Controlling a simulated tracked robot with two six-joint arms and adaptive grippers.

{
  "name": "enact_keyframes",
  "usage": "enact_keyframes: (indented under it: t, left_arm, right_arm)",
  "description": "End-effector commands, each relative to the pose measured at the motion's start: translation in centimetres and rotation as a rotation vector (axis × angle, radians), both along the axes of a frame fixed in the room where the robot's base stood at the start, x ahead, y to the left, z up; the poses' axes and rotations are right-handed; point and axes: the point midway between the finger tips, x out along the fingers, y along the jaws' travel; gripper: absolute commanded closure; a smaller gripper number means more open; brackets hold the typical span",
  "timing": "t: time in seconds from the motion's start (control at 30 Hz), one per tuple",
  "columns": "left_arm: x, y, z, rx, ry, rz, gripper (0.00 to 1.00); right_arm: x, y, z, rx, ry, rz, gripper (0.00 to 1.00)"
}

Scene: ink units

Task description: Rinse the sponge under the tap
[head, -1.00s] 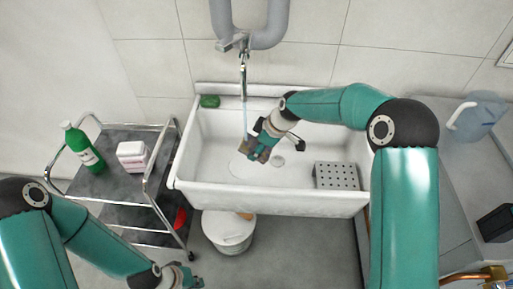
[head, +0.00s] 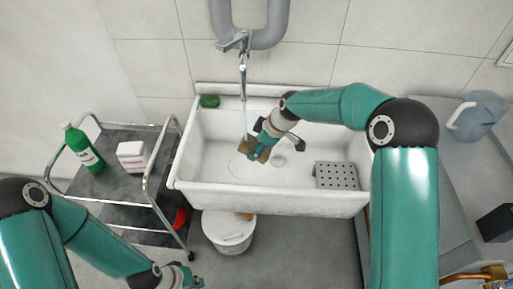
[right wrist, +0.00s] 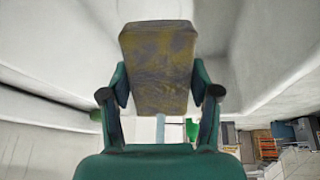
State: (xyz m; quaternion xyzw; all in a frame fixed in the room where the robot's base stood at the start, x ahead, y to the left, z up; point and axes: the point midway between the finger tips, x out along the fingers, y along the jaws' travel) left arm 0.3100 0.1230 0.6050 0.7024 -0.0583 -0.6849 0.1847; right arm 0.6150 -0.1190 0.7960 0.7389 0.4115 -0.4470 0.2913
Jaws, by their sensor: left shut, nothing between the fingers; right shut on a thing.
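My right gripper (head: 264,140) is shut on the sponge (right wrist: 158,65), inside the white sink (head: 268,207). The sponge is a brownish-yellow block with dark grey patches on its face. In the head view the sponge (head: 262,155) is partly covered by my fingers, above the basin floor near the drain. The chrome tap (head: 243,68) on the wall runs a thin water stream (head: 244,115) that comes down beside the sponge; I cannot tell whether it touches it. My left gripper (head: 190,281) is shut and empty at the bottom edge, low beside the trolley.
A green scourer-like item (head: 209,101) lies on the sink's back left ledge. A perforated metal rack (head: 336,176) sits at the sink's right. A trolley (head: 115,152) holds a green bottle (head: 84,148) and a white-pink box (head: 132,157). A white bucket (head: 229,232) stands below the sink.

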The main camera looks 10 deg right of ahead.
Motion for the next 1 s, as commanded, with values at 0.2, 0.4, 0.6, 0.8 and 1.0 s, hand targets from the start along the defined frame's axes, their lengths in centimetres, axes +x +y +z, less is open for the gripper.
enact_keyframes:
  t: [0.2,0.4,0.6,0.8,1.0]
  left_arm:
    - [0.0,0.0,0.0,0.000,0.000,0.000,1.00]
    - [0.0,0.0,-0.9,0.000,0.000,0.000,1.00]
    - [0.0,0.0,-1.9,0.000,0.000,0.000,1.00]
    - [0.0,0.0,-2.9,0.000,0.000,0.000,1.00]
    - [0.0,0.0,-3.8,0.000,0.000,0.000,1.00]
  right_arm:
    - [0.0,0.0,0.0,0.000,0.000,0.000,0.67]
    - [-0.7,-1.0,-0.2,0.000,0.000,-0.002,0.67]
    - [-1.9,-2.6,-0.2,0.000,0.000,-0.001,0.67]
    - [-3.1,-4.2,-0.2,0.000,0.000,-0.002,0.67]
    - [-4.3,-5.8,-0.2,0.001,-0.001,-0.003,0.67]
